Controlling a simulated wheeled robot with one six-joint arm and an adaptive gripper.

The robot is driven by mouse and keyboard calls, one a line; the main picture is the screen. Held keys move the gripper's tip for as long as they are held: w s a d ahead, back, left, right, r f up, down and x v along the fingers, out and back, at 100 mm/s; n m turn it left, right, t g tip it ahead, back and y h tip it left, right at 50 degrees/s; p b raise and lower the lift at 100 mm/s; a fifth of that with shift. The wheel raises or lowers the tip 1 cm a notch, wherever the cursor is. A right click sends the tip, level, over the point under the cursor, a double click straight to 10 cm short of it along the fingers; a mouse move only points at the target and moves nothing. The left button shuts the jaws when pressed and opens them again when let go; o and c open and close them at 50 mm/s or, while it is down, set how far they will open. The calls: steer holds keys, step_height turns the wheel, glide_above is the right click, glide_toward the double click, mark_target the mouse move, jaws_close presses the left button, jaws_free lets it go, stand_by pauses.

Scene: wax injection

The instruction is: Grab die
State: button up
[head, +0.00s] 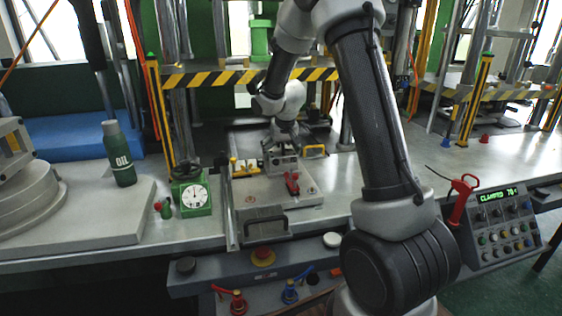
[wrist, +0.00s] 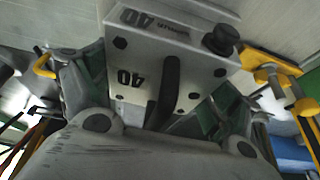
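The die is a pale metal block (wrist: 135,62) marked "40", with dark bolts, a black knob at one corner and a black handle (wrist: 168,85) across its face. In the head view the block (head: 283,166) sits on a metal plate (head: 262,193) at the press. My gripper (wrist: 160,85) is at the die, with its green-padded fingers spread wide to the left and right of the handle. In the head view my gripper (head: 282,148) reaches down from behind and above the block. I cannot tell whether a finger touches it.
A red toggle clamp (head: 291,183) and yellow clamps (head: 316,152) (wrist: 270,65) stand close around the die. A green dial gauge (head: 193,196) and an oil bottle (head: 119,155) are to the left. A control box (head: 495,225) reads "CLAMPED". The right bench is mostly clear.

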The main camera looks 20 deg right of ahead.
steer(key=c, duration=0.7)
steer(key=shift+w+r, duration=0.1)
steer(key=shift+r, duration=0.1)
